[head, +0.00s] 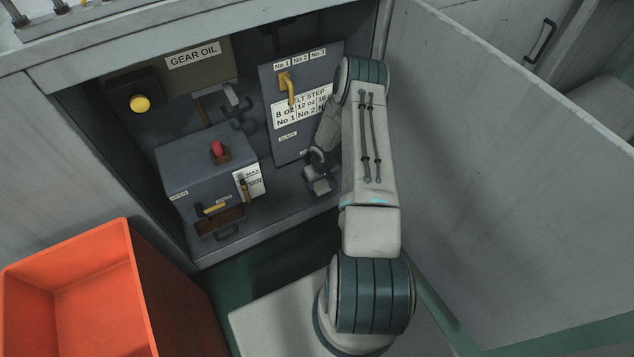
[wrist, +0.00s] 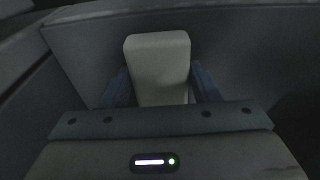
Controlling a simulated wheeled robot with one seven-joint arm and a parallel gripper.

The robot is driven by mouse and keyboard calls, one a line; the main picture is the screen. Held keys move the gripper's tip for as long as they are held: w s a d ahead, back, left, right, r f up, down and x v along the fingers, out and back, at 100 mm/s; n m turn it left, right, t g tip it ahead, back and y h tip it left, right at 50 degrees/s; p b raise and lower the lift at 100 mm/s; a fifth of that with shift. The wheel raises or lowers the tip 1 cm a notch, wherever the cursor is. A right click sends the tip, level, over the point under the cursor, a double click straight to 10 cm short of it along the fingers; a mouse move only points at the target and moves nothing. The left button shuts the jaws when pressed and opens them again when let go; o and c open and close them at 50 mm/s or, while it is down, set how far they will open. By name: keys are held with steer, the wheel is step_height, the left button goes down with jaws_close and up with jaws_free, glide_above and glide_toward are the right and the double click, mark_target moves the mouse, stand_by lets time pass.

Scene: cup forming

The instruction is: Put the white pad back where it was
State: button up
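The white pad (wrist: 158,65) is a pale, rounded block in the middle of the wrist view. My gripper (wrist: 160,82) has a blue finger against each side of it, and the pad stands up between them. The pad's lower end is hidden by the gripper body. In the head view my arm reaches into the open cabinet, and its end is low at the right, beside the upright panel (head: 283,140). I cannot clearly make out the pad or the fingertips there. A dark grey wall (wrist: 245,55) lies beyond the pad in the wrist view.
A grey box (head: 190,170) with a red knob and a yellow handle stands in the cabinet left of my arm. The upright panel has a yellow lever (head: 289,88). The open door (head: 480,150) stands right of my arm. An orange bin (head: 145,290) is at lower left.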

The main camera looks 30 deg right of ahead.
steer(key=shift+o, duration=1.4)
step_height(320, 180, up, 12)
steer(key=s+p, duration=0.1)
steer(key=p, duration=0.3)
step_height(320, 180, up, 15)
steer(key=h, duration=0.1)
glide_above(321, 184)
steer(key=a, duration=0.2)
steer(key=s+a+r+h, duration=0.1)
steer(key=s+a+r, duration=0.15)
steer(key=r, duration=0.35)
steer(key=s+a+r, duration=0.1)
steer(key=s+r, duration=0.2)
steer(key=r, duration=0.3)
steer(key=s+a+r+y, duration=0.1)
steer(key=s+a+r, duration=0.5)
steer(key=s, duration=0.3)
steer(key=s+a+r+y, duration=0.1)
steer(key=s+a+r, duration=0.4)
steer(key=s+r, duration=0.2)
steer(key=shift+s+a, duration=0.35)
steer(key=shift+s, duration=0.9)
